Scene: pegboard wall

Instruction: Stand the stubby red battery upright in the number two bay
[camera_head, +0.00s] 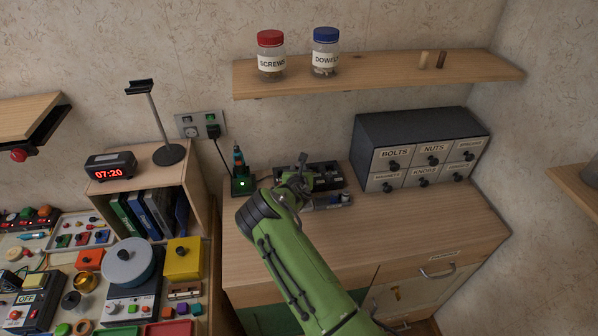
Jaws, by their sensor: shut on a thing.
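My gripper (301,172) is at the end of my green arm, over the wooden workbench. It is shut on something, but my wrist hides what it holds. I cannot make out a stubby red battery anywhere. A black bay unit (329,177) lies on the bench just behind and right of my gripper, partly covered by it. Its bay numbers are too small to read. I cannot tell whether the gripper or the held thing touches the unit.
A grey tool-like object (328,202) lies in front of the black unit. A green-lit holder (242,182) stands left of it. A labelled drawer cabinet (420,150) stands at the right. A shelf (385,75) with jars hangs above. The bench's right front is clear.

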